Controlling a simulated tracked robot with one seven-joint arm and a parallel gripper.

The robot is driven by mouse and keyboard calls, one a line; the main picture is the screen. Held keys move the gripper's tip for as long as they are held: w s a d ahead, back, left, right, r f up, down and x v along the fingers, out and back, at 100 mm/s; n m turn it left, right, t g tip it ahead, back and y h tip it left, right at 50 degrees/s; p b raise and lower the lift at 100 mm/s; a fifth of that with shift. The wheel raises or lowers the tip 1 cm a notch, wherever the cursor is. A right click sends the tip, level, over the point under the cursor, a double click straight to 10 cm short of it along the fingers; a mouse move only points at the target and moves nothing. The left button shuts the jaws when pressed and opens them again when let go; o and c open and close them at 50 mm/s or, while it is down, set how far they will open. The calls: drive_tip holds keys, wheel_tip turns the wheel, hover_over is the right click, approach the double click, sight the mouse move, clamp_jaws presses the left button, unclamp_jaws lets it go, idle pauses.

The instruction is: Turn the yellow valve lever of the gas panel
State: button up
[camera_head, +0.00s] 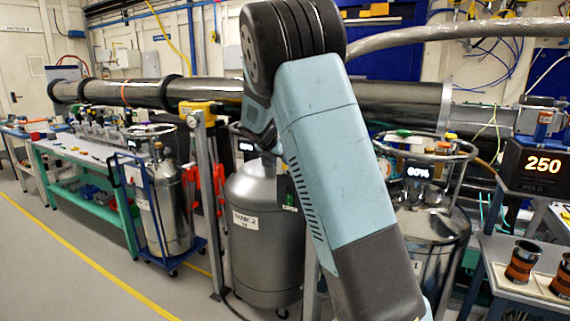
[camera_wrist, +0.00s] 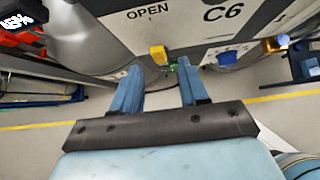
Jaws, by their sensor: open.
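In the wrist view, my gripper (camera_wrist: 158,72) is open, with its two blue fingers apart and nothing seen held between them. A yellow piece (camera_wrist: 158,54), which looks like the valve lever, shows just beyond the fingertips and between them in the picture. I cannot tell whether a finger touches it. It is at the lower edge of a pale panel (camera_wrist: 185,28) marked "OPEN" and "C6". A small green part (camera_wrist: 173,66) is beside it. In the head view, my own arm fills the middle and hides the gripper; I cannot make out the panel there.
A blue knob (camera_wrist: 227,57) and a brass-coloured fitting with blue (camera_wrist: 272,45) are right of the lever. In the head view, a grey tank (camera_head: 262,235) stands behind my arm, with a wheeled cylinder (camera_head: 165,210) to its left. A "250" display (camera_head: 540,165) is at right. Floor at left is clear.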

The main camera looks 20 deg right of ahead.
drive_tip(key=v, duration=0.9)
drive_tip(key=shift+s, duration=0.2)
drive_tip(key=s+d+r+m+g+y, duration=0.1)
drive_tip(key=s+d+r+m+y, duration=0.1)
drive_tip(key=s+m, duration=0.7)
drive_tip(key=s+d+r+m+y, duration=0.15)
drive_tip(key=s+m, duration=0.25)
drive_tip(key=s, duration=0.8)
drive_tip(key=s+a+f+m+y, duration=0.1)
drive_tip(key=s+f+m, duration=0.1)
drive_tip(key=s+m, duration=0.5)
drive_tip(key=s+a+f+m+y, duration=0.1)
drive_tip(key=s+m, duration=0.5)
drive_tip(key=s, duration=1)
drive_tip(key=shift+a+f+m+y, duration=0.4)
drive_tip(key=shift+a+f, duration=0.1)
drive_tip(key=shift+a, duration=0.15)
